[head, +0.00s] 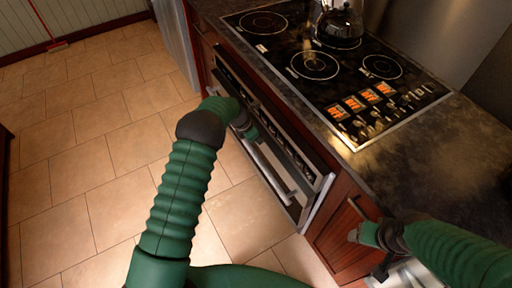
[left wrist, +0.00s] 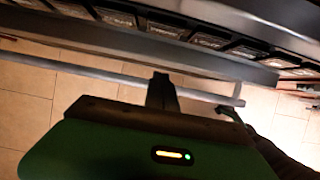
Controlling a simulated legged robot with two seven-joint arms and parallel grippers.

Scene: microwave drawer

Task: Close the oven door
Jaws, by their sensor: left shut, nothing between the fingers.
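The oven door (head: 304,214) is on the oven front below the cooktop in the head view. It seems to stand slightly out from the front at its top, but I cannot tell how far. Its long metal handle (head: 268,174) runs along the outside, and the bar also crosses the left wrist view (left wrist: 90,71). My left gripper (head: 250,132) is shut and empty by the upper part of the door; its dark fingers (left wrist: 162,92) overlap the bar in the wrist view, contact unclear. My right gripper (head: 356,235) is by the wooden cabinet to the right, its jaws unclear.
The black cooktop (head: 290,62) lies in the dark counter (head: 440,140), with a kettle (head: 338,22) at its back. A wooden cabinet (head: 340,232) adjoins the oven on the right. The tiled floor (head: 90,130) left of the oven is clear.

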